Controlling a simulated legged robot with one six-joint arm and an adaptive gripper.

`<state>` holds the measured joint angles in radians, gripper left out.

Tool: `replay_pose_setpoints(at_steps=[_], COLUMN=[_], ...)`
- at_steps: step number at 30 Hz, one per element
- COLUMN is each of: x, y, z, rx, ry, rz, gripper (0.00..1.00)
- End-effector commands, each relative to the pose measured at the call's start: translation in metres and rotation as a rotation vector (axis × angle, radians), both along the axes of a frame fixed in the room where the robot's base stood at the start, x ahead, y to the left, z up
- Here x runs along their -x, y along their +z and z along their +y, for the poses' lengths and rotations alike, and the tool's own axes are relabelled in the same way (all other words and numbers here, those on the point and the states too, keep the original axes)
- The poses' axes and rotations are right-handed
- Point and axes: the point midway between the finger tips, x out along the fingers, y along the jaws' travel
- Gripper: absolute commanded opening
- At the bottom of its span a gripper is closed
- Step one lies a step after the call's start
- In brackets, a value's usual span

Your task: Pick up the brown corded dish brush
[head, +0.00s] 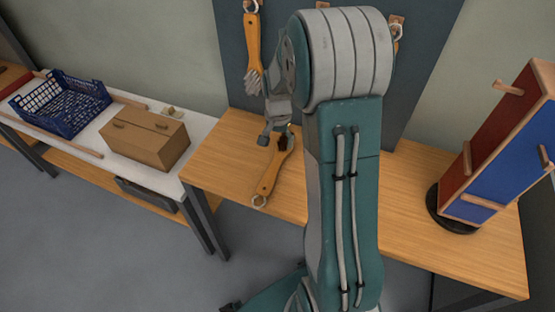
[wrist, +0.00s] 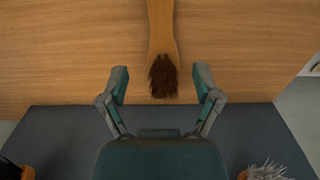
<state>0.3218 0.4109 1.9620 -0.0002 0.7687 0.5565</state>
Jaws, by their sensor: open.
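The brown corded dish brush lies flat on the wooden table, with its orange-brown handle (head: 268,180) and cord loop toward the near edge. Its dark brown bristles (wrist: 163,76) point toward the grey board. My gripper (head: 276,135) is over the bristle end, partly hidden by my own arm in the head view. In the wrist view my gripper (wrist: 161,82) is open, with one finger on each side of the bristle head. Neither finger visibly touches it. The height of the fingers above the table is hard to tell.
A grey-bristled brush (head: 253,45) hangs on the dark board (head: 233,75) behind the table. A red and blue pegged stand (head: 493,165) is at the right. A blue basket (head: 62,103) and cardboard box (head: 147,140) sit on the left bench. Bare wood (head: 215,160) lies left of the brush.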

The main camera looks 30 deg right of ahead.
Motion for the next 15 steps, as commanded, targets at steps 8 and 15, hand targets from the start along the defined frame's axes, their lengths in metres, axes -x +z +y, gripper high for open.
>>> replay_pose_setpoints(at_steps=[8, 15], x=[0.000, -0.001], y=[-0.032, -0.067], z=[0.001, 0.002], rx=[-0.001, -0.001], ry=[0.002, 0.002], rz=[0.002, 0.003], gripper=[0.82, 0.82])
